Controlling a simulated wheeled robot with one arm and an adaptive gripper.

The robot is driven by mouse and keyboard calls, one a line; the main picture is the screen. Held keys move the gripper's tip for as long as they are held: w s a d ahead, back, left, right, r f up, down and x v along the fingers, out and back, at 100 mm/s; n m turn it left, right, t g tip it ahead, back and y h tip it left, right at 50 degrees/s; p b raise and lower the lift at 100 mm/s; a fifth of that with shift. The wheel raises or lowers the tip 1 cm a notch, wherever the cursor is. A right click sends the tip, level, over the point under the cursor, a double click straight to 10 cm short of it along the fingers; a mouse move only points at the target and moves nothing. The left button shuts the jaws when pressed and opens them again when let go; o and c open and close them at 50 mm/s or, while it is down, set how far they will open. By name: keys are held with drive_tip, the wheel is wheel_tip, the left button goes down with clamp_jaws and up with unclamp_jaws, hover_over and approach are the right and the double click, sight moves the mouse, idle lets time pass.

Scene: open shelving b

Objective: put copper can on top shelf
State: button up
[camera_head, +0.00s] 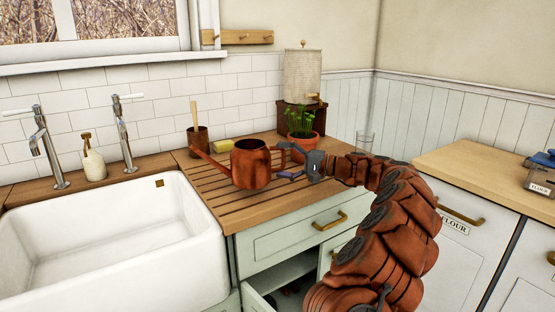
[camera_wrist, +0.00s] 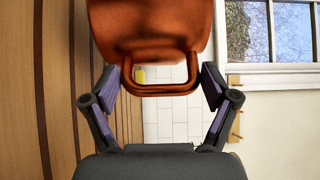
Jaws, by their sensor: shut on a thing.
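The copper can (camera_head: 250,165) is a watering can with a long spout pointing left and a loop handle on its right. It is upright at the slatted wooden drainboard (camera_head: 225,195); I cannot tell whether its base touches the wood. My gripper (camera_head: 287,160) reaches it from the right and is shut on its handle. In the wrist view the can (camera_wrist: 150,30) fills the top middle, and the purple-padded fingers of my gripper (camera_wrist: 161,78) lie on either side of the handle loop.
A white sink (camera_head: 110,245) lies left of the drainboard. Behind the can are a brush pot (camera_head: 198,142), a yellow sponge (camera_head: 223,143) and a potted plant (camera_head: 302,128). A glass (camera_head: 364,141) stands further right. A cabinet door below (camera_head: 257,299) looks open.

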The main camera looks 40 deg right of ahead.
drive_tip(key=s+a, duration=0.2)
drive_tip(key=s, duration=0.6)
drive_tip(key=shift+r+b, duration=0.3)
drive_tip(key=shift+r, duration=0.05)
